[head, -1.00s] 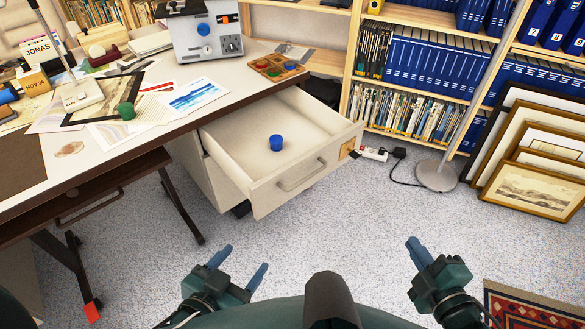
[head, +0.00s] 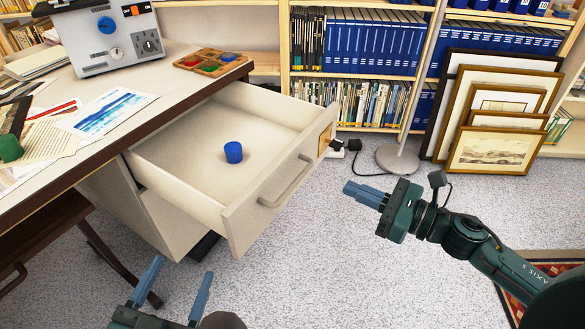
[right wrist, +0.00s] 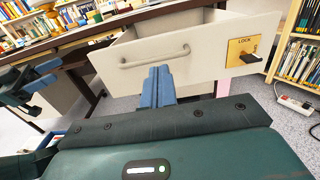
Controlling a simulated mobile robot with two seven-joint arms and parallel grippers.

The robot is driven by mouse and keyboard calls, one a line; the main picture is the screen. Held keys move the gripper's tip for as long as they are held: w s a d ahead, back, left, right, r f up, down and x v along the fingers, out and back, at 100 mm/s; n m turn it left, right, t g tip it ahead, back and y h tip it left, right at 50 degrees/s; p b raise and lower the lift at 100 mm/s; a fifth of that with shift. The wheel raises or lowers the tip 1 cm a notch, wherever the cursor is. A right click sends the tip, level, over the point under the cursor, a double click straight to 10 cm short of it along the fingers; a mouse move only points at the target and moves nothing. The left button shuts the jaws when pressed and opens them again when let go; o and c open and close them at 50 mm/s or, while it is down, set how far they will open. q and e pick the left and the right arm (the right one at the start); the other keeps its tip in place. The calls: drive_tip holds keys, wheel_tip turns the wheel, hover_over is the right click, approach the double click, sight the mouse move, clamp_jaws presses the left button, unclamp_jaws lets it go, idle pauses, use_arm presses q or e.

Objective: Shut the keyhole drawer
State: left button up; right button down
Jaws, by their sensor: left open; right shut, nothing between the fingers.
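The keyhole drawer (head: 270,195) is pulled well out from the desk, with a bar handle (head: 287,182) across its front. A blue round piece (head: 233,152) lies inside it. In the right wrist view the drawer front (right wrist: 200,55) carries a brass plate marked LOCK (right wrist: 243,52) with a dark key-like part in it. My right gripper (head: 365,195) is shut and empty, to the right of the drawer front and apart from it in the head view. Its fingers (right wrist: 158,87) appear below the handle in the right wrist view. My left gripper (head: 175,285) is open and empty below the drawer's near corner.
The desk (head: 150,90) bears a grey device (head: 110,38), a wooden tray of coloured pieces (head: 210,62) and prints. A lamp base (head: 397,159), a power strip and leaning framed prints (head: 493,150) stand beyond. Carpet before the drawer is clear.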

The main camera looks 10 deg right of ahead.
sight(286, 161)
drive_tip(key=x, duration=1.3)
use_arm(q)
drive_tip(key=shift+a+y, duration=0.1)
drive_tip(key=shift+y, duration=0.2)
